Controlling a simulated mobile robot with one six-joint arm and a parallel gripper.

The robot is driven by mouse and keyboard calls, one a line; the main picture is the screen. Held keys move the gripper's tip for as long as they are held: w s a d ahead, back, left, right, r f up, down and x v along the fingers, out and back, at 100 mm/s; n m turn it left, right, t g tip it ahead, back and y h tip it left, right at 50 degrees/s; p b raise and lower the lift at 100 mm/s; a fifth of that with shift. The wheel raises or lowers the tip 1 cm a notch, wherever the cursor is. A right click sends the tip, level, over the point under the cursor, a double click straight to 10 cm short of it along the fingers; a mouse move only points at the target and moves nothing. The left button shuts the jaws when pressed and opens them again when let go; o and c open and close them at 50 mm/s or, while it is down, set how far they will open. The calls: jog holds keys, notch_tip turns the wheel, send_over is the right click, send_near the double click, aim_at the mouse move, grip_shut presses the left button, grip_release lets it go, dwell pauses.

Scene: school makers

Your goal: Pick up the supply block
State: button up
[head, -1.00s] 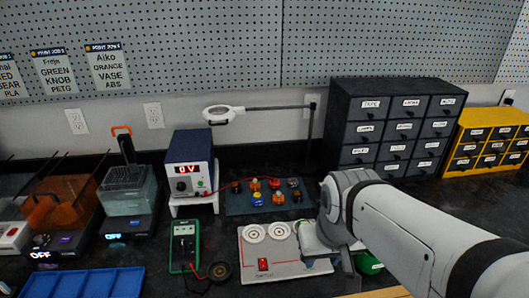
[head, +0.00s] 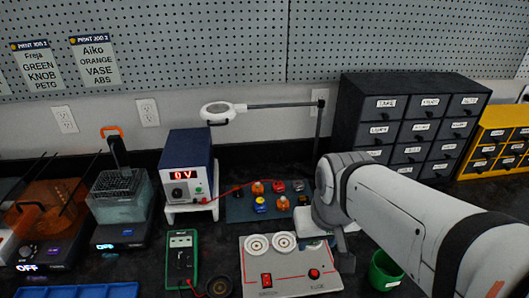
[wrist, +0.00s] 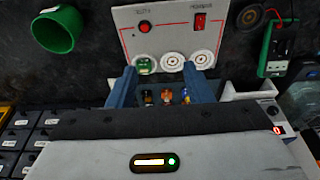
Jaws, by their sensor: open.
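No block is labelled as the supply block, so I cannot tell which one it is. Small coloured blocks sit on a dark mat (head: 237,209) in the head view, among them an orange one (head: 257,188), a blue one (head: 261,205) and a red one (head: 278,187). A small green block (wrist: 147,63) sits on one round pad of the white panel (wrist: 168,15) in the wrist view. My gripper (wrist: 159,68) is open there, its blue fingers apart, with the panel's pads beyond the tips. In the head view my arm hides most of the gripper.
The blue power supply (head: 188,165) reading 0 V stands left of the mat. A green multimeter (head: 181,258) lies in front of it. A green cup (head: 385,270) stands right of the panel. A dark drawer cabinet (head: 345,113) is behind my arm. A magnifier lamp (head: 218,112) overhangs the mat.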

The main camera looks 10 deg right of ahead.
jog(key=o, duration=0.3)
jog(key=shift+n+y, duration=0.3)
jog(key=shift+n, duration=0.2)
jog(key=w, duration=1.1)
jog(key=shift+w+a+r, duration=0.1)
jog(key=shift+w+a, duration=0.15)
jog(key=shift+w, duration=0.15)
jog(key=n+t+p, duration=0.2)
send_near(278, 183)
jog(key=f, duration=0.1)
jog(key=w+f, duration=0.1)
jog(key=shift+d+f, duration=0.3)
jog(key=shift+d, duration=0.05)
jog(key=shift+y, duration=0.3)
jog(key=shift+a+p+x, duration=0.15)
jog(key=shift+p+x, duration=0.1)
jog(key=shift+x, duration=1.05)
jog(key=shift+a+p+x, duration=0.15)
jog(key=shift+p+x, duration=0.1)
jog(key=shift+x, duration=1.1)
